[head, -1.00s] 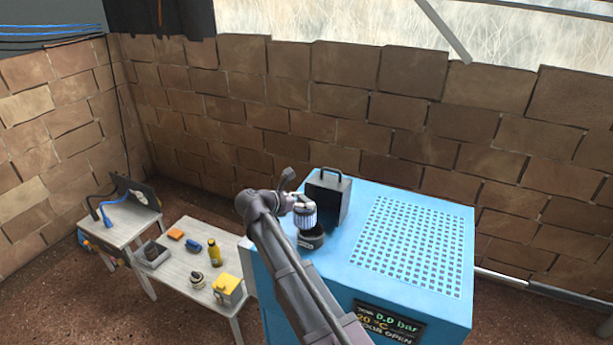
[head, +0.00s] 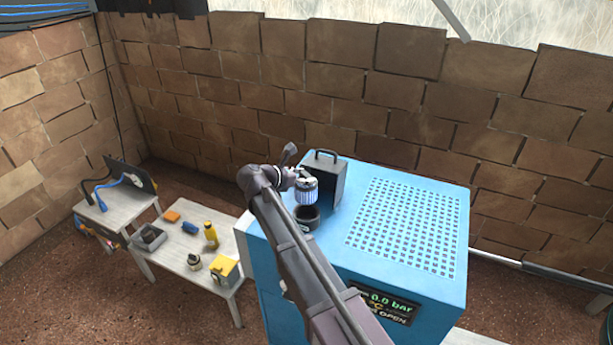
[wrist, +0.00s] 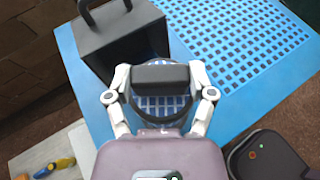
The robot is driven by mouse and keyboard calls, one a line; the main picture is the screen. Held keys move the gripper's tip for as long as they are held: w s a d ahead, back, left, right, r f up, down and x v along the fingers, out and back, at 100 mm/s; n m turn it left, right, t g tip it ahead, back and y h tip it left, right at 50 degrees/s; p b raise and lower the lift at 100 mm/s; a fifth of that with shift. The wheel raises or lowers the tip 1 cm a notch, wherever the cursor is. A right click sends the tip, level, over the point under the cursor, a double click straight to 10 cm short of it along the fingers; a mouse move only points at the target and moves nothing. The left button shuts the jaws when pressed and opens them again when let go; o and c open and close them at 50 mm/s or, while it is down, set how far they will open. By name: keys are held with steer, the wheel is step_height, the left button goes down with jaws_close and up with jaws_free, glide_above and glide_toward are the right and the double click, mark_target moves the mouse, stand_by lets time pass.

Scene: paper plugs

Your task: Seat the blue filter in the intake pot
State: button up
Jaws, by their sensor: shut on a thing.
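The blue-and-white pleated filter (head: 306,194) is held upright by my gripper (head: 305,180) above the black intake pot (head: 306,219) on the blue machine's top. In the head view the filter's lower end sits right over the pot's mouth; I cannot tell whether it touches the rim. In the wrist view my gripper (wrist: 160,80) has a finger on each side of a dark block, with the filter's pale blue pleats (wrist: 158,102) below it. The pot is mostly hidden there.
A black box with a handle (head: 333,186) stands close behind the pot on the machine (head: 340,258). A perforated grille (head: 410,225) covers its right side. A low table (head: 178,255) at left holds a yellow bottle (head: 211,236), a yellow box (head: 223,269) and small parts.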

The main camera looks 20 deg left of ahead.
mark_target(305, 201)
steer(key=shift+f+b, duration=2.3)
steer(key=shift+f, duration=0.2)
steer(key=shift+f, duration=0.25)
steer(key=shift+f+b, duration=2.55)
steer(key=shift+b, duration=0.25)
stand_by(0.4)
steer(key=o, duration=1.3)
steer(key=shift+r, duration=0.1)
step_height(305, 201, up, 11)
steer(key=p, duration=1.1)
steer(key=shift+r, duration=0.1)
